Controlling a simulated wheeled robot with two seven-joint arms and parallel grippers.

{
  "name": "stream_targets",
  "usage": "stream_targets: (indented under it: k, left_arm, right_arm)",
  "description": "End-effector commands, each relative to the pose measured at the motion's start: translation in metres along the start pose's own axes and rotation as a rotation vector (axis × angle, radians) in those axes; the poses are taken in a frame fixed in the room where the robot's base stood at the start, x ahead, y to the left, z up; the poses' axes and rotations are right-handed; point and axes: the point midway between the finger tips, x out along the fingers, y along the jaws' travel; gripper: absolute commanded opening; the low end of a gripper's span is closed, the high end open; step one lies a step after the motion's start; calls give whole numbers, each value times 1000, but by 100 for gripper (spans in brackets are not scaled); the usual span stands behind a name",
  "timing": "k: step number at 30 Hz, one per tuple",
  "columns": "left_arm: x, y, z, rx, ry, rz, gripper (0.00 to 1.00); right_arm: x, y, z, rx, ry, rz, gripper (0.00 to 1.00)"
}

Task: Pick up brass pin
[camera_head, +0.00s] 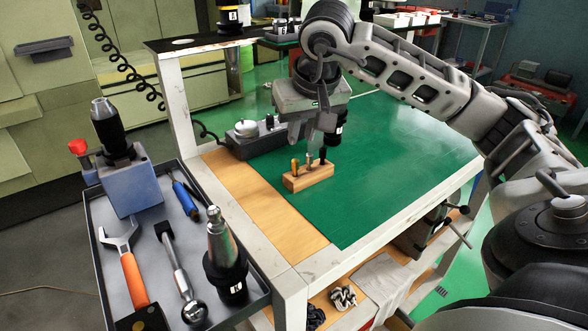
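The brass pin (295,165) stands upright at the left end of a small wooden block (309,178) on the bench. A grey pin (309,159) and a black pin (323,156) stand beside it in the same block. My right gripper (301,138) points down just above and behind the block in the picture, apart from the brass pin. Its fingers look parted, with nothing visible between them. A dark part with a white label shows right beside the fingers. My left gripper is out of view.
A dark box with a round silver piece (246,128) sits behind the block. The green mat (400,150) is clear to the right. A tool tray (180,244) at left holds a wrench, a screwdriver and a tool holder (224,258).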

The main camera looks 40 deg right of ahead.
Motion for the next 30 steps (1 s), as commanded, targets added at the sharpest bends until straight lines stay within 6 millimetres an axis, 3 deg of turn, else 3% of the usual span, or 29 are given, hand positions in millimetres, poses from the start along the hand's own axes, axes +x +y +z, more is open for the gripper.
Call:
stream_targets:
  k: [3,11,19,29,30]
  left_arm:
    - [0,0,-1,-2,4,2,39]
    - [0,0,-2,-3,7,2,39]
    - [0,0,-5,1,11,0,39]
    - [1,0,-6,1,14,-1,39]
    - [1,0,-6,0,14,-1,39]
  right_arm:
    - [22,0,1,0,-3,1,19]
    - [40,0,2,0,-2,0,19]
    - [79,-2,8,1,-4,-1,19]
    - [87,-2,7,0,1,-1,19]
    - [87,-2,7,0,1,-1,11]
